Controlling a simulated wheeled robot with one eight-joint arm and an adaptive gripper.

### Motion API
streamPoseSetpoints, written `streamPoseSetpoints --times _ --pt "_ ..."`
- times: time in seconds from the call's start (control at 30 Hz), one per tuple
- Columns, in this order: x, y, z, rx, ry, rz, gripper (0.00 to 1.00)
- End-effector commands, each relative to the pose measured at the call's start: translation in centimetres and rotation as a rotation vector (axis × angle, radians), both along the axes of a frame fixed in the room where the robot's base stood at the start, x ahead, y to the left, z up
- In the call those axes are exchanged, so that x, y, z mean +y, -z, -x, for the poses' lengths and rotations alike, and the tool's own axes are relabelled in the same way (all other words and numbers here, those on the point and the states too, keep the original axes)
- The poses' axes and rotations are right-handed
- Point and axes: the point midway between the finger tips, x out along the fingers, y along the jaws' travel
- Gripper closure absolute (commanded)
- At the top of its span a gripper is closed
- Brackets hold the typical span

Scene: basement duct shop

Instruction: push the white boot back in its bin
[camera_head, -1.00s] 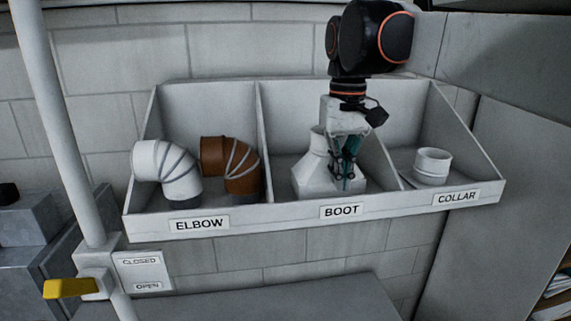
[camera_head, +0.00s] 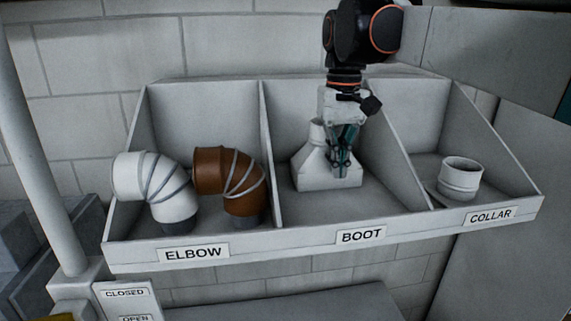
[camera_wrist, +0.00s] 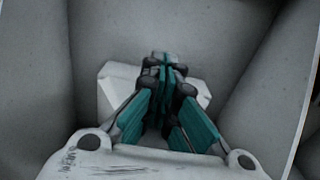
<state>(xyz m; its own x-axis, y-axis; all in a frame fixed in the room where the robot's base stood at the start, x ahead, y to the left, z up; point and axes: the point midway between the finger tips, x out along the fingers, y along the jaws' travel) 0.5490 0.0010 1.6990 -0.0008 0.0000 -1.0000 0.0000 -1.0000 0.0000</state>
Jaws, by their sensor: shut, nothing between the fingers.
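The white boot (camera_head: 312,172), a square base tapering to a round collar, stands upright in the middle bin (camera_head: 310,243) labelled BOOT. Bare floor shows between it and the front lip. My gripper (camera_head: 340,172) is shut and points down at the boot's front right side, hiding part of it. It looks to be against the boot, but contact is hard to make out. In the wrist view, the boot (camera_wrist: 118,88) shows behind and beside the closed teal fingers (camera_wrist: 166,68), with its middle hidden.
The ELBOW bin on the left holds a white elbow (camera_head: 170,195) and a brown elbow (camera_head: 222,172). The COLLAR bin on the right holds a white collar (camera_head: 460,180). Sloping dividers (camera_head: 400,165) bound the middle bin. A vertical pipe (camera_head: 45,160) stands at the left.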

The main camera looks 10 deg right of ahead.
Motion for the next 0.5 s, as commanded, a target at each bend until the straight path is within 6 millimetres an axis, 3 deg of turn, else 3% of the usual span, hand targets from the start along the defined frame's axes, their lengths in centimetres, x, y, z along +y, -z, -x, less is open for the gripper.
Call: streamPoseSetpoints --times 0.5 --pt "0.0 0.0 -6.0 0.000 0.000 0.000 1.00"
